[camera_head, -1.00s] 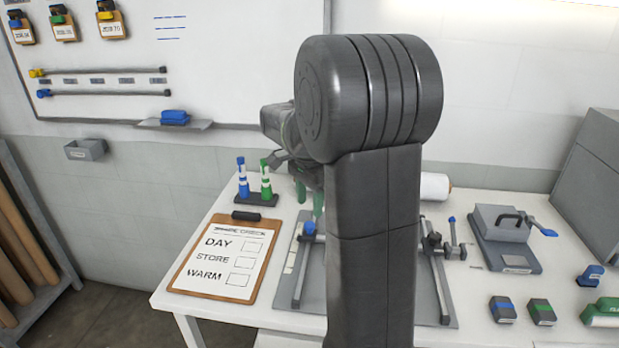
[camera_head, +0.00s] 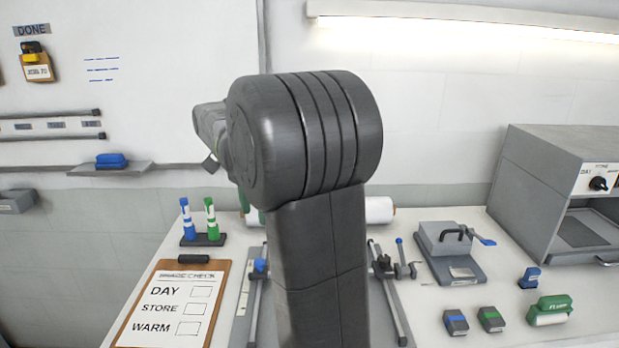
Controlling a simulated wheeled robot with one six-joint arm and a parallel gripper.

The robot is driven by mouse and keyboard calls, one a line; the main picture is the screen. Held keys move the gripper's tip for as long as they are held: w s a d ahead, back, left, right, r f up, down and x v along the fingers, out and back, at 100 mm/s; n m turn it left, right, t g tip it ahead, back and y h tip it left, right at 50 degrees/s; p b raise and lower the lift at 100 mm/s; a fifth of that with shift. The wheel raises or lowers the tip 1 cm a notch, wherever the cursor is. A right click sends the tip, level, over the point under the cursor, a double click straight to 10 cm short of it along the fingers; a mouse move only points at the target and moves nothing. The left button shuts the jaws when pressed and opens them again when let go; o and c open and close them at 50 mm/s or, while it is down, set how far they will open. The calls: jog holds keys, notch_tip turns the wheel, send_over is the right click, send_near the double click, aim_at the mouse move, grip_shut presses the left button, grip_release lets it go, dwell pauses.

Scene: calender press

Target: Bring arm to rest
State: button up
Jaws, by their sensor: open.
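My dark grey arm (camera_head: 305,145) stands upright in the middle of the view, its rounded joint in front of the whiteboard edge and wall. A lighter grey link (camera_head: 208,125) shows at its left, behind the joint. Most of my gripper (camera_head: 252,208) is hidden behind the arm.
The white worktable carries a clipboard (camera_head: 172,308), blue and green markers (camera_head: 198,222), a white roll (camera_head: 379,210), a grey press-like device (camera_head: 445,250) and several small blocks. A grey oven-like box (camera_head: 540,180) stands at the right. A whiteboard (camera_head: 170,60) hangs behind.

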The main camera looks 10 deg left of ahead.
notch_tip(320, 180, down, 14)
jog(key=shift+r, duration=0.2)
jog(key=shift+s+f, duration=0.25)
jog(key=shift+s+d+r+b, duration=0.1)
jog(key=shift+s+d+b, duration=0.05)
jog(key=shift+s, duration=0.25)
jog(key=shift+s+d+b, duration=0.1)
jog(key=shift+s+b, duration=0.05)
jog(key=shift+s, duration=0.25)
jog(key=shift+w, duration=0.1)
